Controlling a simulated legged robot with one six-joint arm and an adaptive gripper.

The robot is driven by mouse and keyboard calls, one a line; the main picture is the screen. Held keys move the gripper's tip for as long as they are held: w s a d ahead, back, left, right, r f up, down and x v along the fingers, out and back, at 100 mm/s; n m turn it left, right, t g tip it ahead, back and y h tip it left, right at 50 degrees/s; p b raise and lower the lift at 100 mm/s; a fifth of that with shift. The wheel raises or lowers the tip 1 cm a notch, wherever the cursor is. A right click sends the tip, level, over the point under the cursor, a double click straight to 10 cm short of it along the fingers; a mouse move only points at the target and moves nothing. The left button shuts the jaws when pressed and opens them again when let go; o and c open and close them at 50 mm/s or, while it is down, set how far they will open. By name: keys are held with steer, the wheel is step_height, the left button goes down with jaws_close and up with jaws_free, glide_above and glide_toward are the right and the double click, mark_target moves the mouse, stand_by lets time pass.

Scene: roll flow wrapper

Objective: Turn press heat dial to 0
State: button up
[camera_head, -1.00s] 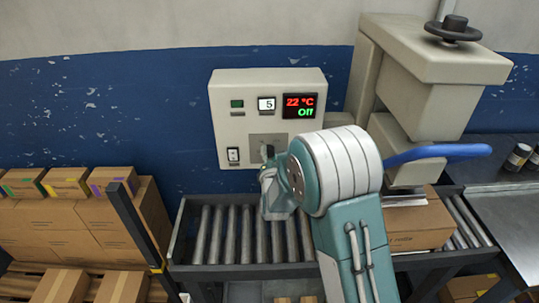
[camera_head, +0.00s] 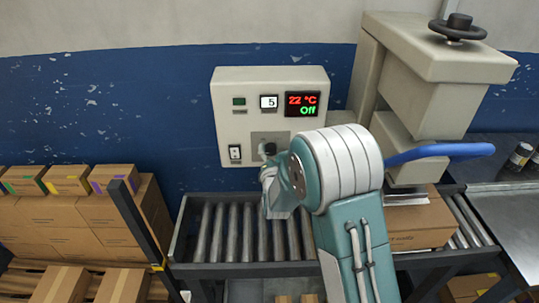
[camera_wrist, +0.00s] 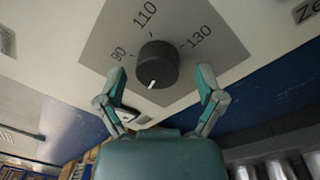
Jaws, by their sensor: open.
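The heat dial (camera_wrist: 157,64) is a round dark knob on a grey plate marked 90, 110 and 130. Its white pointer mark faces the lower edge of the wrist view, away from those numbers. The dial also shows in the head view (camera_head: 270,149). My gripper (camera_wrist: 163,76) is open, its two teal fingers on either side of the dial, with gaps visible. My arm hides part of the panel's lower right.
A white rocker switch (camera_head: 235,152) sits left of the dial. Below is a roller conveyor (camera_head: 240,235). The press (camera_head: 435,90) with a blue handle stands at right over a box (camera_head: 420,225). Stacked boxes (camera_head: 70,220) stand at left.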

steer(key=shift+s, duration=0.1)
steer(key=s, duration=1.1)
steer(key=shift+s+d+f, duration=0.25)
steer(key=shift+s+f, duration=0.05)
steer(key=shift+s, duration=0.05)
